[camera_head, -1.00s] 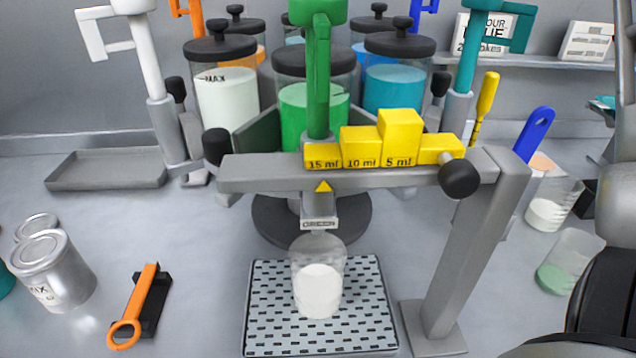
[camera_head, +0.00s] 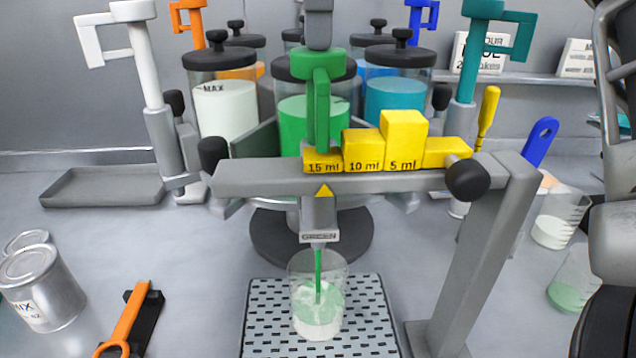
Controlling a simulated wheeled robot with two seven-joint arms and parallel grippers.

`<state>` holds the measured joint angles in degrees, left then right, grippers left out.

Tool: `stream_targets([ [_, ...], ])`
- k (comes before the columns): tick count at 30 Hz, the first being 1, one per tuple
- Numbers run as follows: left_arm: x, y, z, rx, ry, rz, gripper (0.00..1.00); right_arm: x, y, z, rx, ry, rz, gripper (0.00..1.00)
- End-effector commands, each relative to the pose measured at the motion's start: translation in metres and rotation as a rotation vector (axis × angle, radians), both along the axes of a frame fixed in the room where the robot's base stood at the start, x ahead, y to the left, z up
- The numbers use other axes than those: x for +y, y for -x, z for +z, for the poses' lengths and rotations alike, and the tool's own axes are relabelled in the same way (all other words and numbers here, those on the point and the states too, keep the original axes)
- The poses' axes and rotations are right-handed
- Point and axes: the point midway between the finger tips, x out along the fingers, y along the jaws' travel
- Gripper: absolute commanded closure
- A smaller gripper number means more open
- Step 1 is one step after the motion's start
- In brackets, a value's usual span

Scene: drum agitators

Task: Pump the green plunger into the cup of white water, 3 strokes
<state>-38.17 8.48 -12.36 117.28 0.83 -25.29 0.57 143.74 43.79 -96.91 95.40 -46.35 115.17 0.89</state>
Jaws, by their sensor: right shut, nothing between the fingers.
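The green plunger (camera_head: 319,85) stands upright behind the grey crossbar, pushed down so its head sits low, close above the yellow steps. My right gripper (camera_head: 319,43) comes down from the top edge, shut and empty, its tips at the top of the plunger head. Its upper part is out of view. A thin green stream runs from the nozzle (camera_head: 319,220) into the clear cup (camera_head: 318,296). The cup holds white water with pale green in it and stands on the perforated tray (camera_head: 262,325). My left gripper is not in view.
The yellow stepped block (camera_head: 403,140) marked 15, 10 and 5 ml lies on the crossbar (camera_head: 270,175). White (camera_head: 137,55) and teal (camera_head: 477,50) plungers flank the green one.

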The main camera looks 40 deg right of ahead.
Motion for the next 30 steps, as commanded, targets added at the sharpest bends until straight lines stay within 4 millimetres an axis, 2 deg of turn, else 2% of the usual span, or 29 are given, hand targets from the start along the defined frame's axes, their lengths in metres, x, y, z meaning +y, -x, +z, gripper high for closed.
stream_targets([
  [2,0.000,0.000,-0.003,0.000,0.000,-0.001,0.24,0.000,0.000,-0.006,0.005,0.002,0.001,1.00],
  [11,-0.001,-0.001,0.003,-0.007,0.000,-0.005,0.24,0.000,0.000,-0.003,0.003,0.002,0.001,1.00],
  [18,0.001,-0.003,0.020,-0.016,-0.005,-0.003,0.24,0.000,0.000,0.015,0.003,0.002,0.002,1.00],
  [30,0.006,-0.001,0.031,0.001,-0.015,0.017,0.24,0.000,0.000,0.042,0.002,0.001,0.001,1.00],
])
